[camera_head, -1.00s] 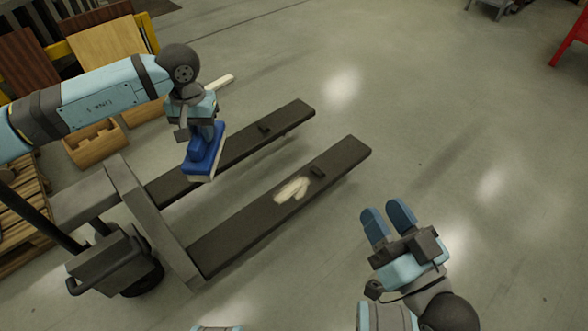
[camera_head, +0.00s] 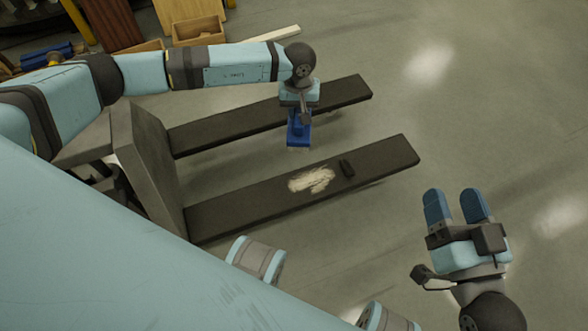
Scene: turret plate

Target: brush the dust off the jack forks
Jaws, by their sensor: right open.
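The dark pallet jack has two long forks. The near fork (camera_head: 240,200) carries a pale patch of dust (camera_head: 312,179) right of its middle. The far fork (camera_head: 225,130) shows no pale patch. My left gripper (camera_head: 299,113) is shut on a blue brush (camera_head: 298,132). Its pale bristles point down and appear over the gap between the forks, just behind the dust and apart from it. My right gripper (camera_head: 458,208) is open and empty, right of the near fork's tip.
Wooden crates (camera_head: 199,30) and a light plank (camera_head: 272,38) lie at the back left. The jack's upright frame (camera_head: 150,165) stands at the forks' left end. Floor at right is clear.

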